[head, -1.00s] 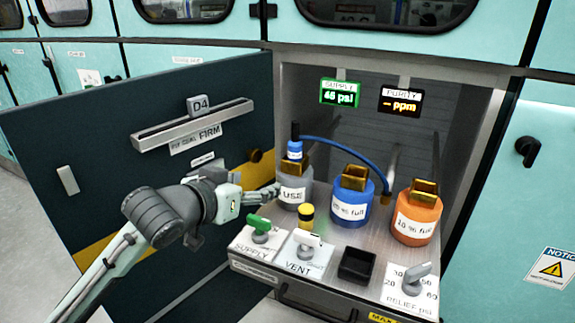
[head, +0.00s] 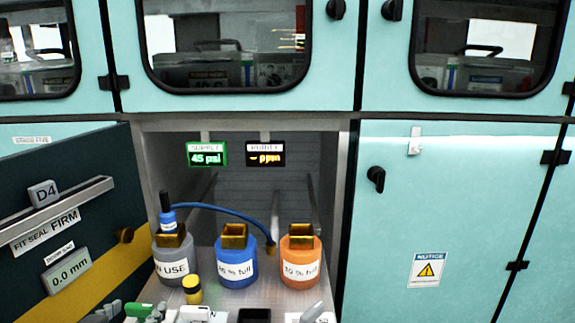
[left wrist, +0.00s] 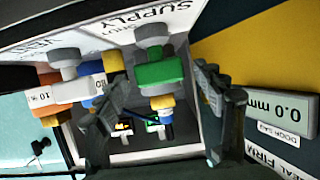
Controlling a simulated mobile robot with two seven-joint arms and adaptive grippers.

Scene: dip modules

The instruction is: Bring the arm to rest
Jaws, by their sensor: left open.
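My left gripper (head: 128,313) is at the bottom edge of the head view, mostly cut off. In the left wrist view my left gripper (left wrist: 163,115) is open, with one finger on each side of the picture. The green SUPPLY valve handle (left wrist: 160,72) shows between the fingers; I cannot tell whether they touch it. The green handle also shows at the bottom of the head view (head: 138,309). No object is held in the gripper. My right gripper is not in view.
A grey bottle (head: 174,268), blue bottle (head: 236,270) and orange bottle (head: 300,268) stand in the open bay. A blue hose (head: 235,212) arches above them. The dark open door (head: 95,205) stands at left. A white VENT handle (head: 195,314) is close by.

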